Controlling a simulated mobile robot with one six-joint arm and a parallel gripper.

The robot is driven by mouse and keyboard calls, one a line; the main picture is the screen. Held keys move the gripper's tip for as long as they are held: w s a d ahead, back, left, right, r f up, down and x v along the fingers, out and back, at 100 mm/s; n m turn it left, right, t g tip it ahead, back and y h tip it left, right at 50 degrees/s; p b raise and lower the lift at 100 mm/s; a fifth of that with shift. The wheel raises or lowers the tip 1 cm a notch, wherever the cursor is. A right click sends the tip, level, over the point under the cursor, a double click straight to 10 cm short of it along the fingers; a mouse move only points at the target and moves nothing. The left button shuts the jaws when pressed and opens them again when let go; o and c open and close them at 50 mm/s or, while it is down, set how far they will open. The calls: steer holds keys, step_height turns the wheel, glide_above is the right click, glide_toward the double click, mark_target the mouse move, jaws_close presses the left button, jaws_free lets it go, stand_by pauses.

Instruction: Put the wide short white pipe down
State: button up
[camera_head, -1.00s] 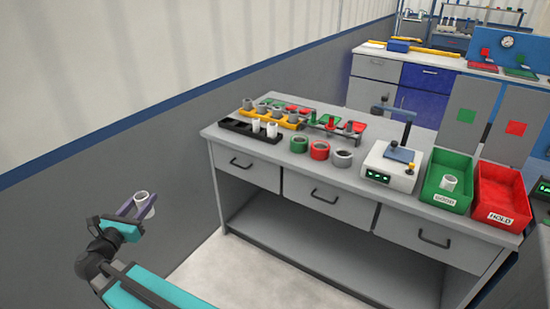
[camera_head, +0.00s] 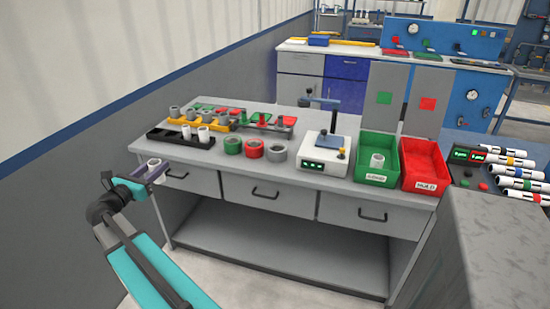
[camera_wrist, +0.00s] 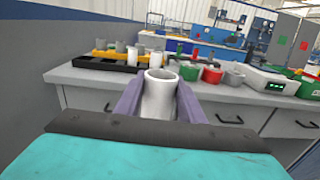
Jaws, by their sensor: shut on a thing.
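My gripper (camera_head: 156,172) is shut on the wide short white pipe (camera_head: 154,163), which is upright with its open top showing. In the wrist view the white pipe (camera_wrist: 160,94) stands between my two purple fingers. The gripper and pipe are in front of the left end of the grey workbench (camera_head: 315,178), apart from the bench objects. A black tray (camera_head: 163,138) with two white pipes (camera_head: 203,134) in it is on the bench's left part. Another white pipe (camera_head: 377,161) stands in the green bin (camera_head: 379,146).
Green (camera_head: 233,145), red (camera_head: 252,149) and grey (camera_head: 277,152) rings sit mid-bench. Behind them are a yellow rack (camera_head: 181,123) and red and green parts. A white device (camera_head: 324,154) stands right of the rings, and a red bin (camera_head: 423,163) beyond the green bin. The bench's front left strip is bare.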

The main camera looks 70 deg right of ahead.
steer(key=s+d+r+m+g, duration=0.2)
steer(key=s+d+g, duration=0.1)
steer(key=s+d, duration=0.55)
steer(key=s+d+r+m+g, duration=0.15)
steer(key=s+d, duration=0.35)
steer(key=d, duration=0.6)
step_height(320, 180, up, 3)
steer(key=m+g+y+b, duration=0.1)
steer(key=m+g+y, duration=0.15)
steer(key=g, duration=0.25)
glide_above(277, 144)
steer(key=s+a, duration=0.1)
steer(key=a, duration=0.2)
steer(key=shift+s+d+r, duration=0.15)
steer(key=shift+f, duration=2.5)
steer(key=shift+f+p, duration=0.4)
steer(key=shift+f, duration=1.9)
steer(key=shift+f, duration=0.15)
steer(key=o, duration=1.1)
